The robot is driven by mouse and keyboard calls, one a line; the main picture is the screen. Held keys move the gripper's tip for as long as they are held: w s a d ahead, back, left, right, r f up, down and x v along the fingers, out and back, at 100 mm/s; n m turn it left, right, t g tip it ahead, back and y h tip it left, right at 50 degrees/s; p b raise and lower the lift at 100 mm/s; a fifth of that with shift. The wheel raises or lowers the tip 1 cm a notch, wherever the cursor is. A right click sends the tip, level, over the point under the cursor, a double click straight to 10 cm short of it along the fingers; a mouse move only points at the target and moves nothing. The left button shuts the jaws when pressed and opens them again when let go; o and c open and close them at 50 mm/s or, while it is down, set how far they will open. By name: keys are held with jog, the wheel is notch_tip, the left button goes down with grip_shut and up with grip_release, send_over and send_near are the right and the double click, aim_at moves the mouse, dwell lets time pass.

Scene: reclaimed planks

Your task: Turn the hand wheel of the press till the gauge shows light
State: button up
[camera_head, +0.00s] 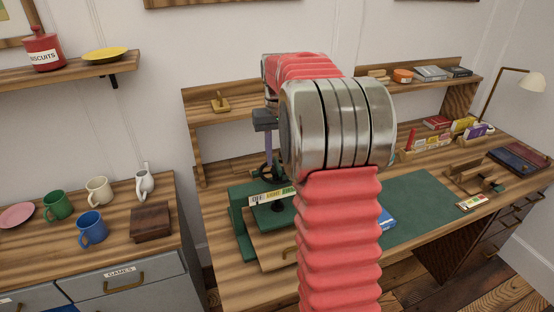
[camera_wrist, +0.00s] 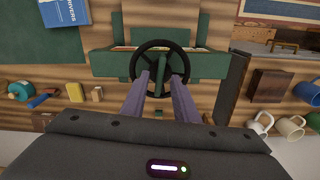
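The green press (camera_head: 243,215) stands on the left part of the desk. Its black hand wheel (camera_head: 262,172) lies flat on top and also shows in the wrist view as a dark ring (camera_wrist: 136,57). The gauge strip (camera_head: 272,196) on its front reads OFF, then LIGHT; my arm hides its right end and I cannot make out a pointer. My gripper (camera_head: 268,158) points down at the wheel. In the wrist view its purple fingers (camera_wrist: 161,77) are apart, their tips over the wheel's near half. I cannot tell whether they touch it.
My arm hides the middle of the desk. A green mat (camera_head: 420,205) and a blue book (camera_head: 387,218) lie right of the press. A shelf (camera_head: 235,115) rises behind.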

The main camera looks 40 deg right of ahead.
aim_at(277, 162)
notch_tip(277, 162, up, 12)
dwell(0.5)
dwell(1.1)
jog(key=s+a+r+t, duration=0.1)
jog(key=s+a+r, duration=0.1)
jog(key=s+r, duration=0.3)
notch_tip(277, 162, down, 6)
jog(key=t+h, duration=0.1)
jog(key=t, duration=0.2)
jog(key=shift+s+h, duration=0.25)
jog(key=shift+h, duration=0.15)
jog(key=shift+a, duration=0.1)
jog(key=shift+f, duration=0.1)
